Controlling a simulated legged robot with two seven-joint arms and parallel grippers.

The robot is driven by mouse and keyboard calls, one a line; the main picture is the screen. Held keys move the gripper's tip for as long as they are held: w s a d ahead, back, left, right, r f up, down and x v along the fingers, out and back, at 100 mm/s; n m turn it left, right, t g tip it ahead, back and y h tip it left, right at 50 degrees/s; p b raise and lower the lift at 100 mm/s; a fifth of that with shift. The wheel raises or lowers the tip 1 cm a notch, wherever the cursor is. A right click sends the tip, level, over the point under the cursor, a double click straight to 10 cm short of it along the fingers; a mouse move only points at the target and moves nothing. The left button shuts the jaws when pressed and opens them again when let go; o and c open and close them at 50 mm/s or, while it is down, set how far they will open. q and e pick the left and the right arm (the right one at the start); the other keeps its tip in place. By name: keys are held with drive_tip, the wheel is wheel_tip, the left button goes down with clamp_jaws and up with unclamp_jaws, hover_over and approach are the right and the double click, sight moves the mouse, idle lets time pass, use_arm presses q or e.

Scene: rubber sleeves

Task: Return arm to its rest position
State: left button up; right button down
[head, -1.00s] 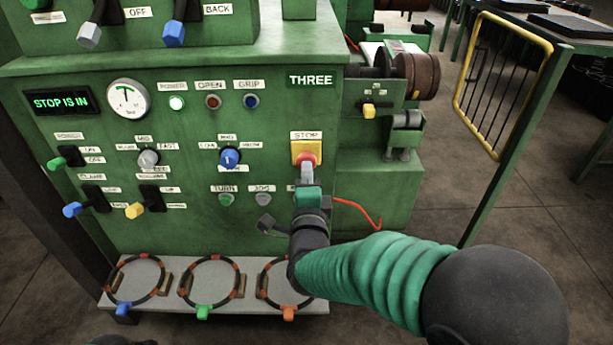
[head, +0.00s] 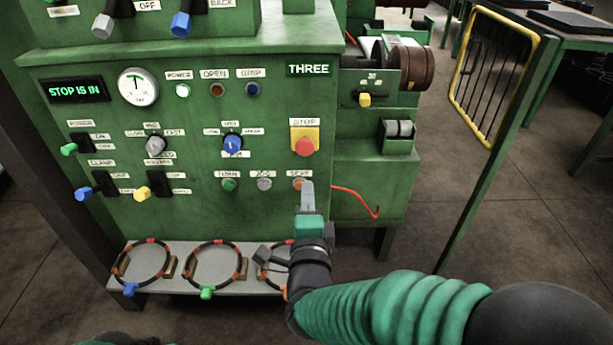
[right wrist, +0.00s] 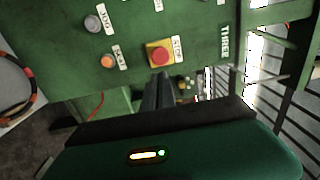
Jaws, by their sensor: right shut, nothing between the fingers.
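My right gripper (head: 307,187) is shut and empty, with its grey fingers pointing at the green panel below the red stop button (head: 304,146). The fingers overlap the orange button (head: 297,184) in the head view. In the right wrist view, the shut fingers (right wrist: 157,82) stand apart from the stop button (right wrist: 160,56) and the orange button (right wrist: 107,61). My right arm comes in from the lower right in a green ribbed sleeve. My left gripper is not in view; only a sliver of green and black shows at the bottom left edge.
The green machine panel (head: 200,217) has a display (head: 76,91) reading STOP IS IN. Several rings lie on a grey shelf (head: 190,280) below; my wrist partly covers the right one. A yellow-framed gate (head: 541,75) stands at the right. Open floor lies between.

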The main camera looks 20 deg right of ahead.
drive_tip(key=shift+s+a, duration=0.55)
drive_tip(key=shift+s, duration=0.3)
drive_tip(key=shift+d+f, duration=0.1)
drive_tip(key=shift+d, duration=0.05)
